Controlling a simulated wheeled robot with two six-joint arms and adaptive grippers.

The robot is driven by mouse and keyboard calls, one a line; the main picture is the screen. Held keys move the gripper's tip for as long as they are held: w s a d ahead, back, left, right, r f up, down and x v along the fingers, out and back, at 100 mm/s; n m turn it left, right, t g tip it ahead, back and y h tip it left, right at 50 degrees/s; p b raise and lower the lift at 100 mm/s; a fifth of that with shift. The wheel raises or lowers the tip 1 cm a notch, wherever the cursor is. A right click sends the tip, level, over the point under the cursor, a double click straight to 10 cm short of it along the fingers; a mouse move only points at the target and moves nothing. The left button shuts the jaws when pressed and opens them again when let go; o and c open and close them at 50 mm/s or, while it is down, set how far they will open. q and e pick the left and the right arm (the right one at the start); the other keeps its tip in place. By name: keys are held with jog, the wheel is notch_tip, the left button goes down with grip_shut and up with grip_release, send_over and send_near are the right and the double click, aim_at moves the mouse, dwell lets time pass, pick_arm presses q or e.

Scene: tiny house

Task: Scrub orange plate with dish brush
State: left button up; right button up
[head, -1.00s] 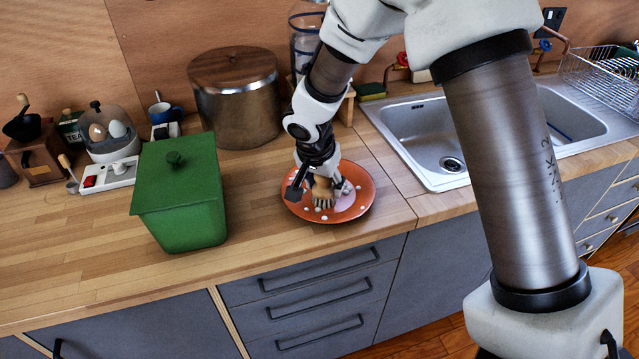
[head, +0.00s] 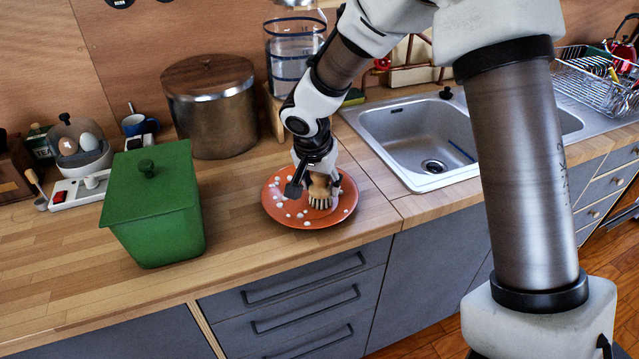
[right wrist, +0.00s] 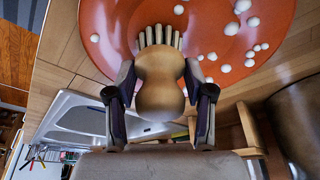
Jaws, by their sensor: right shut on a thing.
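The orange plate (head: 283,208) lies flat on the wooden counter, left of the sink. Several small white blobs are scattered on it, mostly on its left part in the head view. My right gripper (head: 318,186) is over the plate's right part. It is shut on the wooden dish brush (head: 319,190), with the bristles down at the plate. In the right wrist view the brush (right wrist: 160,80) sits between the two fingers of the gripper (right wrist: 160,100), and its bristles meet the plate (right wrist: 115,25). The left gripper is out of view.
A green lidded box (head: 155,205) stands left of the plate. A large metal pot (head: 211,115) and a clear container (head: 294,60) stand behind. The sink (head: 410,140) and a wire dish rack (head: 598,80) are to the right. Counter in front of the pot is clear.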

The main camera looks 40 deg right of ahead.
jog(key=shift+w+a+r+p, duration=0.25)
jog(key=shift+w+r+p, duration=0.1)
jog(key=shift+w+p, duration=0.3)
jog(key=shift+w+a+r+p, duration=0.2)
jog(key=shift+w+a+p, duration=0.2)
jog(key=shift+w+p, duration=0.15)
notch_tip(320, 180, up, 7)
jog(key=p, duration=0.4)
